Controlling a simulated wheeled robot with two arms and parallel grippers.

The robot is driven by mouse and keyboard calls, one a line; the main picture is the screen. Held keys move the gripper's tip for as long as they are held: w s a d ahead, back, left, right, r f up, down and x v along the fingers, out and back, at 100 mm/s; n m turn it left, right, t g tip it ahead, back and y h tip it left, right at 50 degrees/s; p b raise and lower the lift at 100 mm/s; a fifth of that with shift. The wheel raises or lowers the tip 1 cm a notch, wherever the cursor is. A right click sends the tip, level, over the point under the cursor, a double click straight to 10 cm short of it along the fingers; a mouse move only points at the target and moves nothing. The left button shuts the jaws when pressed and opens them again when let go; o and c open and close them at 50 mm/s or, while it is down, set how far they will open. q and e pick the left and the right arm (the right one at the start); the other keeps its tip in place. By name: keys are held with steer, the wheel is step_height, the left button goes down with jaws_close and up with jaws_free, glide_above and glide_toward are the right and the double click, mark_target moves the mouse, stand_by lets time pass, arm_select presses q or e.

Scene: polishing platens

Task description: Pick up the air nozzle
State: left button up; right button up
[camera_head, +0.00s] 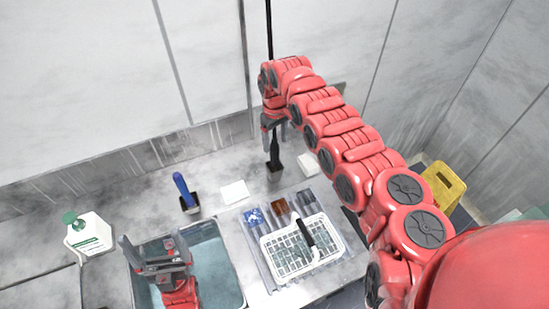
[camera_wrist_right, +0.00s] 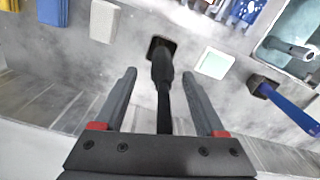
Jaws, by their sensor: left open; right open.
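The air nozzle (camera_head: 274,150) is black and stands upright in a small holder on the counter near the back wall. In the right wrist view the nozzle (camera_wrist_right: 162,68) runs between the two fingers, its far end at a dark square holder opening (camera_wrist_right: 161,44). My right gripper (camera_head: 273,127) is at the nozzle's upper part, and its open fingers (camera_wrist_right: 160,76) lie on either side with gaps visible. My left gripper (camera_head: 153,243) is open and empty above the water basin, away from the nozzle. The nozzle's upper part is partly hidden by my right gripper in the head view.
A blue-handled tool (camera_head: 183,188) stands left of the nozzle, with a white pad (camera_head: 235,192) between. A white basket (camera_head: 337,240) and several trays lie in front. A white block (camera_head: 308,163) is to the right. The water basin (camera_head: 220,262) and a white bottle (camera_head: 90,236) are left.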

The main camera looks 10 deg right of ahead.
mark_target(275, 155)
steer(key=shift+s+a+f+b, duration=0.15)
steer(key=shift+f+b, duration=0.2)
steer(key=shift+f, duration=1.1)
step_height(275, 155, down, 4)
steer(key=shift+f+b, duration=0.15)
steer(key=shift+b, duration=0.9)
steer(key=shift+c, duration=1.3)
jaws_close()
